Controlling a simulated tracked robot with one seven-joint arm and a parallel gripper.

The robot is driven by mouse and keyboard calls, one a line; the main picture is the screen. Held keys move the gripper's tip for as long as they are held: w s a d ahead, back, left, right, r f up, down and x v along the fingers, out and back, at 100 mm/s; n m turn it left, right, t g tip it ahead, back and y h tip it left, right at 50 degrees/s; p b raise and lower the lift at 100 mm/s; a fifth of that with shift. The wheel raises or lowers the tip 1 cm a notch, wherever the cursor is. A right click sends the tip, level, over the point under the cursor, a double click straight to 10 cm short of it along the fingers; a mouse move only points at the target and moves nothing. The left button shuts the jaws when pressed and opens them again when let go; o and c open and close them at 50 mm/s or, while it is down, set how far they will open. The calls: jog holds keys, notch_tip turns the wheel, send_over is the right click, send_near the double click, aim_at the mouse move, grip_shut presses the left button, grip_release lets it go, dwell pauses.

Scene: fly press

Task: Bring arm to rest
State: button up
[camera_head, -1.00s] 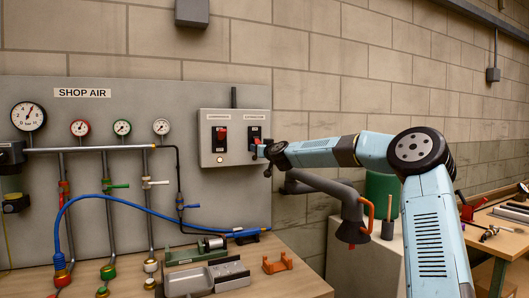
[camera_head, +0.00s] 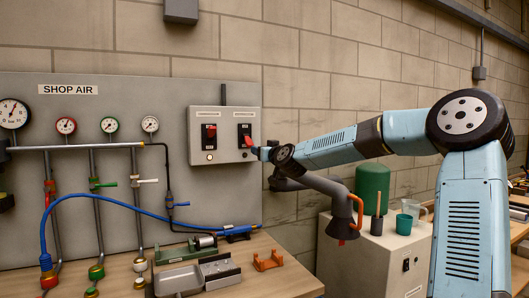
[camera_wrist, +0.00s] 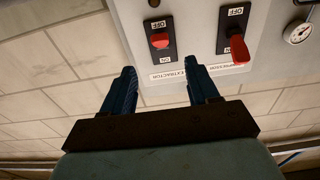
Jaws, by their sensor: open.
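My arm reaches across the head view from the right. My gripper (camera_head: 264,153) is at the right edge of the grey switch box (camera_head: 224,152) in that picture. In the wrist view its two blue fingers (camera_wrist: 160,88) are spread apart with nothing between them. The box appears upside down beyond the fingertips there, with a gap visible. It carries the extractor switch (camera_wrist: 160,40) and the compressor switch (camera_wrist: 235,45), both with red levers. In the head view these are the right switch (camera_head: 245,134) and left switch (camera_head: 209,134).
The shop air panel (camera_head: 60,115) has gauges, pipes and a blue hose (camera_head: 130,204). A bench (camera_head: 285,283) below holds a small vise (camera_head: 185,250) and an orange bracket (camera_head: 268,261). A grey extraction arm (camera_head: 325,185) and a cabinet (camera_head: 365,262) stand close under my arm.

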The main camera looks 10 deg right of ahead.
jog(key=shift+s+d, duration=0.1)
jog(key=shift+s, duration=0.35)
jog(key=s+a+f+n+g+h, duration=0.1)
jog(key=s+a+f+n+g, duration=0.2)
jog(key=s+a+f+g, duration=0.75)
jog(key=s+d+f+m+h, duration=0.1)
jog(key=s+d, duration=0.4)
jog(key=s, duration=0.9)
jog(key=s+d+f+m+g+h, duration=0.1)
jog(key=s+d, duration=0.4)
jog(key=s, duration=0.9)
jog(key=s+d+f+m+g+h, duration=0.1)
jog(key=s+d+m, duration=0.3)
jog(key=s, duration=1)
jog(key=shift+d+f+h, duration=0.4)
jog(key=shift+d+f, duration=0.5)
